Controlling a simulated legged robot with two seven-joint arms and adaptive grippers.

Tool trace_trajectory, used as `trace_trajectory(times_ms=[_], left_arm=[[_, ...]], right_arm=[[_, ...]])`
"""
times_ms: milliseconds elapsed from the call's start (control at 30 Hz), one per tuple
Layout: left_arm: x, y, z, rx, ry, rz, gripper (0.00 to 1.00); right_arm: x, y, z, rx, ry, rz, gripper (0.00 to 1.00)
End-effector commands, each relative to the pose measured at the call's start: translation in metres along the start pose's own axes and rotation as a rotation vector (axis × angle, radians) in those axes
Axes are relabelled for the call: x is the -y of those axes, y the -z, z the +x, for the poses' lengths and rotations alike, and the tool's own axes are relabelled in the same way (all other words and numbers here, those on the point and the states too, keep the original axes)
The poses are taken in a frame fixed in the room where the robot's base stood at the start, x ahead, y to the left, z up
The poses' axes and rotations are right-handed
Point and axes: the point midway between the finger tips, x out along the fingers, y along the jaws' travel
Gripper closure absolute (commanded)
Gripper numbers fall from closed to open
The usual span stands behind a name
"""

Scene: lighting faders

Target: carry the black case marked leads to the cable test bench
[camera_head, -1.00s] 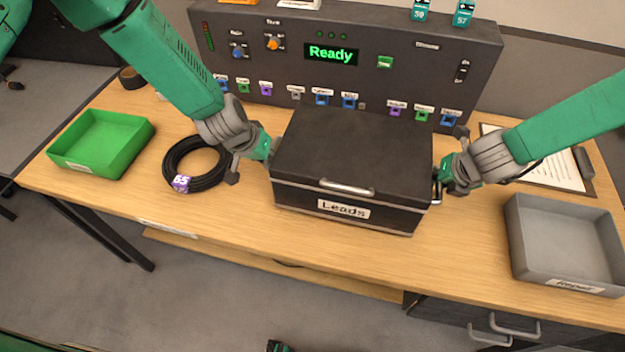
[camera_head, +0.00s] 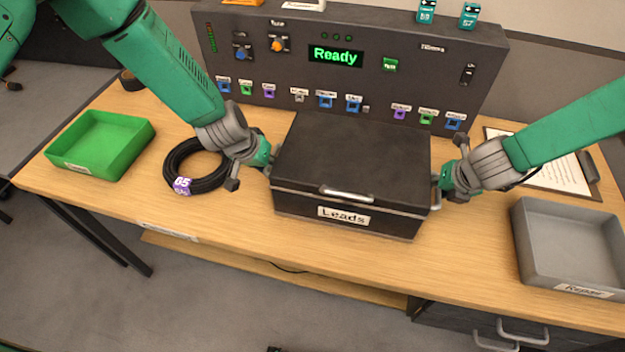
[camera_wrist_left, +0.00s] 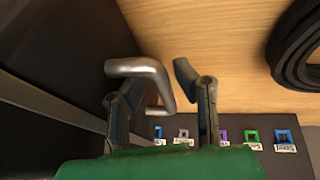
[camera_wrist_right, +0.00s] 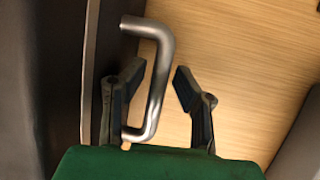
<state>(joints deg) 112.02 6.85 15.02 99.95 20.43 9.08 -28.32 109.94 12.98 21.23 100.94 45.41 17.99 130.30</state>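The black case marked Leads (camera_head: 350,160) sits level on the wooden bench (camera_head: 225,230), in front of a dark tester panel (camera_head: 290,70) whose green display reads Ready. My left gripper (camera_head: 258,165) is at the case's left end. In the left wrist view a metal side handle (camera_wrist_left: 150,72) lies between its open fingers (camera_wrist_left: 160,85). My right gripper (camera_head: 445,180) is at the right end. In the right wrist view the other side handle (camera_wrist_right: 155,80) lies between its open fingers (camera_wrist_right: 155,90). Neither gripper is visibly clamped on its handle.
A green tray (camera_head: 100,145) and a coil of black cable (camera_head: 180,170) are left of the case. A grey tray marked Repair (camera_head: 570,245) and a clipboard (camera_head: 555,175) are to the right. Drawers (camera_head: 460,318) are under the bench's right part.

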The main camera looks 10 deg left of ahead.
Motion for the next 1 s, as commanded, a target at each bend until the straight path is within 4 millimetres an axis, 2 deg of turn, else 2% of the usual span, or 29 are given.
trace_trajectory(times_ms=[167, 433, 667, 833, 1000], left_arm=[[-0.001, 0.001, -0.018, -0.002, 0.0, 0.002, 0.74], [-0.003, 0.002, -0.059, -0.002, 0.005, 0.002, 0.74], [-0.003, 0.001, -0.076, 0.001, 0.006, 0.0, 0.74], [-0.003, 0.001, -0.077, 0.001, 0.006, 0.0, 0.74], [-0.003, 0.001, -0.077, 0.001, 0.006, 0.001, 0.74]], right_arm=[[-0.001, 0.0, 0.0, 0.0, -0.001, -0.001, 0.74], [-0.002, 0.001, -0.001, -0.001, -0.004, -0.002, 0.74], [-0.001, 0.0, -0.002, -0.001, -0.003, -0.001, 0.74], [-0.001, -0.001, -0.02, 0.001, -0.003, 0.0, 0.74], [0.0, -0.001, -0.057, 0.002, -0.005, 0.0, 0.74]])
